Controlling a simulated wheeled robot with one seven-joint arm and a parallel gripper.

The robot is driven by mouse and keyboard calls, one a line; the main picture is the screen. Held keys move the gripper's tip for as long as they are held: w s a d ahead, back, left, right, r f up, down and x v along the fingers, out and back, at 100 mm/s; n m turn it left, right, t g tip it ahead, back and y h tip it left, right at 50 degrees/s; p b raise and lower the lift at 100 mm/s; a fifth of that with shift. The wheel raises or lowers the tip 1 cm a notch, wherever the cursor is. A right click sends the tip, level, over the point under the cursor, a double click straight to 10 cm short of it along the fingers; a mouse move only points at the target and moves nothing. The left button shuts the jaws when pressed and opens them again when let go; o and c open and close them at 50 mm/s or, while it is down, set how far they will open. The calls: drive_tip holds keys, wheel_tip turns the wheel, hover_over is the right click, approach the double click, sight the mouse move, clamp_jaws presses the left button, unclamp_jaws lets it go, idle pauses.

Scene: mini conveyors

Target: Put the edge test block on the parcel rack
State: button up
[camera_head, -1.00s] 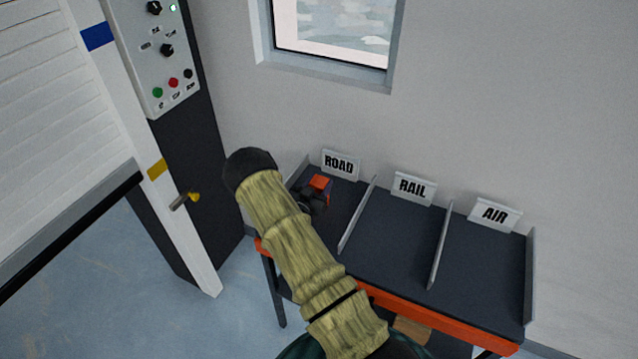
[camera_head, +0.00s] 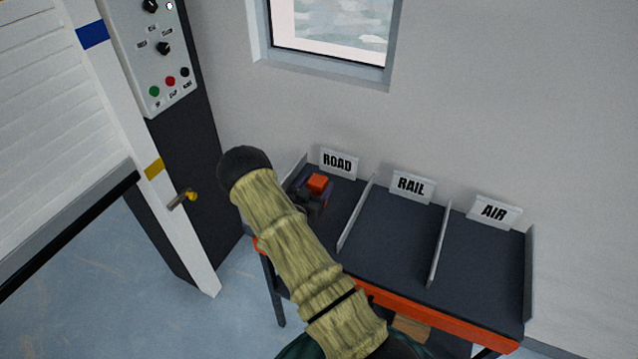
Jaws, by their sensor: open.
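The parcel rack (camera_head: 395,248) is a dark table with an orange front edge and upright dividers. Its bays are labelled ROAD, RAIL and AIR. A small block with an orange top (camera_head: 317,182) and a dark purple side is in the ROAD bay, below the ROAD sign; it may be the edge test block. My gripper (camera_head: 308,200) is dark, open and right beside the block on its near side. My arm hides part of the gripper and the front of the ROAD bay. Whether the fingers touch the block cannot be told.
The RAIL bay (camera_head: 393,238) and AIR bay (camera_head: 482,265) look empty. A thin divider (camera_head: 356,213) separates ROAD from RAIL. A brown box (camera_head: 411,329) sits under the rack. A control panel (camera_head: 157,60) and a post with a brass handle (camera_head: 183,200) stand at the left.

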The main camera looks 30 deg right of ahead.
drive_tip(key=b+v, duration=0.2)
drive_tip(key=v, duration=0.8)
drive_tip(key=shift+s+a+b, duration=0.25)
drive_tip(key=shift+s+b, duration=0.05)
drive_tip(key=shift+b, duration=0.1)
drive_tip(key=shift+r, duration=0.1)
drive_tip(key=s+a+r+n+g+y, duration=0.3)
drive_tip(key=a+r+n+y, duration=0.35)
drive_tip(key=y, duration=0.55)
drive_tip(key=s+a+r+n+g+y, duration=0.1)
drive_tip(key=s+r+n+g, duration=0.1)
drive_tip(key=s, duration=0.6)
drive_tip(key=s+a+r+n+g+y, duration=0.1)
drive_tip(key=s+r+g, duration=0.2)
drive_tip(key=s, duration=0.6)
drive_tip(key=shift+r+n, duration=0.35)
drive_tip(key=shift+r, duration=0.6)
